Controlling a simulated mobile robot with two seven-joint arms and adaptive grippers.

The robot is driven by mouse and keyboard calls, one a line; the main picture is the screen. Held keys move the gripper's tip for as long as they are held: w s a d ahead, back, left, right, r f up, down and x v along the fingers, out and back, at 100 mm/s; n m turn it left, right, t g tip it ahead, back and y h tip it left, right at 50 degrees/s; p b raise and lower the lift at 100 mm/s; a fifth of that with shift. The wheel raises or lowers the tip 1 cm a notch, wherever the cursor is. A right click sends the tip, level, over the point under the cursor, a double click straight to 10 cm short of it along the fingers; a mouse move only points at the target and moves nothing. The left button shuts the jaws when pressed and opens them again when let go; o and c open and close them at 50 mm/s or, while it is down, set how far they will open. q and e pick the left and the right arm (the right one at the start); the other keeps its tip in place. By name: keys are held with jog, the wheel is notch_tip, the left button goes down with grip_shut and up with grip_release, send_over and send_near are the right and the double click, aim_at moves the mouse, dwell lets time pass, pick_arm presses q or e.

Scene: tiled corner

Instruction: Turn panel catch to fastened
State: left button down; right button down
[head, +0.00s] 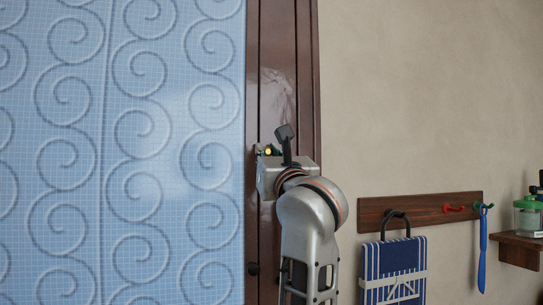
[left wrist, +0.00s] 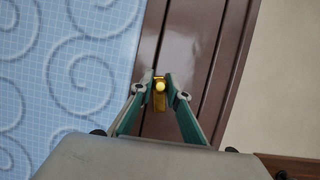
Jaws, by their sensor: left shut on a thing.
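The panel catch is a small brass piece with a rounded knob (left wrist: 159,87), on the dark brown wooden upright beside the blue panel. In the head view only a bit of the brass catch (head: 268,152) shows past my left gripper (head: 269,155). In the left wrist view my left gripper (left wrist: 160,92) has one fingertip on each side of the catch and is shut on it. The catch looks lengthwise along the upright in the wrist view; whether it is fastened I cannot tell. My right gripper is not in view.
The blue swirl-patterned panel (head: 150,130) fills the left. The brown upright (head: 285,70) meets a beige wall (head: 430,90). To the right, a wooden hook rail (head: 420,208) holds a striped blue bag (head: 397,265) and a blue brush (head: 483,255). A small shelf (head: 515,243) juts out at far right.

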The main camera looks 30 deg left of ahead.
aim_at(247, 166)
pick_arm(q)
jog(key=n+g, duration=0.1)
jog(key=n, duration=0.1)
jog(key=n+g+y, duration=0.1)
jog(key=n+b, duration=0.1)
jog(key=n, duration=0.1)
jog(key=shift+s+a+f+n+g, duration=0.3)
jog(key=shift+s+a+f+g, duration=0.05)
jog(key=shift+g, duration=0.05)
jog(key=n, duration=0.1)
jog(key=n+g, duration=0.1)
jog(key=n, duration=0.1)
jog(key=n+g, duration=0.1)
jog(key=n, duration=0.1)
jog(key=shift+s+a+f+y+b, duration=0.3)
jog(key=shift+s+f+y+b, duration=0.05)
jog(key=shift+y, duration=0.05)
jog(key=n+g, duration=0.1)
jog(key=n, duration=0.2)
jog(key=f+n+g, duration=0.1)
jog(key=n, duration=0.1)
jog(key=shift+s+a+f+g, duration=0.1)
jog(key=shift+s+a+g, duration=0.1)
jog(key=shift+s+g, duration=0.1)
jog(key=shift+f+n+g+h, duration=0.25)
jog(key=shift+n, duration=0.6)
jog(key=shift+f+n+g+h, duration=0.25)
jog(key=shift+n, duration=0.6)
